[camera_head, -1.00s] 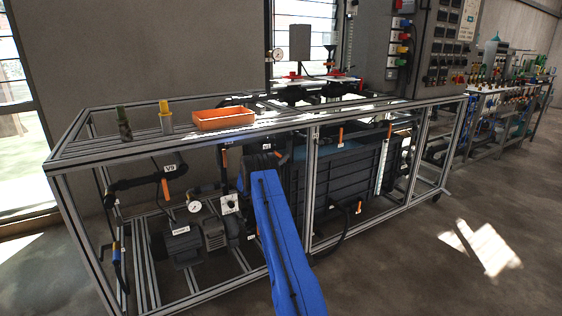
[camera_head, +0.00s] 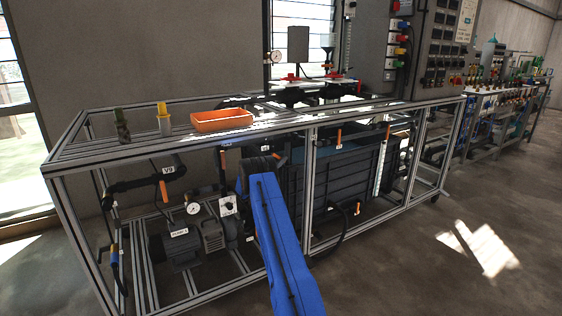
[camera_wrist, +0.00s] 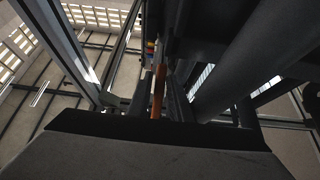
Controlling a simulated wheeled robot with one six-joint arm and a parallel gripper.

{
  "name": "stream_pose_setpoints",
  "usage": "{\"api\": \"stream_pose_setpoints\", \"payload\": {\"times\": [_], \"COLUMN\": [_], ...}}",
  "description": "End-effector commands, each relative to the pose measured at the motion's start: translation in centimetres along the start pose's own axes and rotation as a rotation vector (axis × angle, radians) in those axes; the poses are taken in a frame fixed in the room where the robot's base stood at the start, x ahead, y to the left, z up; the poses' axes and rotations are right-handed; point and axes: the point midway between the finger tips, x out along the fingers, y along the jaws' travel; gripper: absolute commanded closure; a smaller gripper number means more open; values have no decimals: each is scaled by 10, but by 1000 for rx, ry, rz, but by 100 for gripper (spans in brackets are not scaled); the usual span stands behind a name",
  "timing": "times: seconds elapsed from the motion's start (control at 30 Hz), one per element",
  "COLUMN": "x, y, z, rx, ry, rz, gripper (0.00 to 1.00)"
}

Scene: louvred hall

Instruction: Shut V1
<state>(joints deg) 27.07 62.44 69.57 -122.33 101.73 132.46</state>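An orange lever handle (camera_wrist: 157,92) shows in the middle of the wrist view, just beyond the dark edge of my gripper's body. Dark parts flank it; I cannot tell which are fingers or whether they touch it. No V1 label is readable, so I cannot tell whether this is V1. In the head view my blue arm reaches into the metal frame, and my gripper (camera_head: 262,164) is mostly hidden at its far end. Another orange lever (camera_head: 223,160) shows just left of it. A valve labelled V9 (camera_head: 169,170) is further left.
The aluminium frame (camera_head: 180,146) surrounds pipes, a pump (camera_head: 178,245), a gauge (camera_head: 193,208) and a dark tank (camera_head: 345,185). An orange tray (camera_head: 222,121) sits on top. Frame posts and rails are close around my arm. The floor at right (camera_head: 400,260) is clear.

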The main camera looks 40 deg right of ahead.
Motion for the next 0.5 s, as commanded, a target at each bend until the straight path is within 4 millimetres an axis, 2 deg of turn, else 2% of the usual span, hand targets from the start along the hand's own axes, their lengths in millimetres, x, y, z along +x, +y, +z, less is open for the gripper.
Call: {"api": "stream_pose_setpoints", "payload": {"times": [0.27, 0.5], "x": [-46, -86], "y": [-1, -1], "z": [0, -25], "rx": [0, 2], "ry": [0, 1], "rz": [-4, -3], "gripper": [81, 81]}}
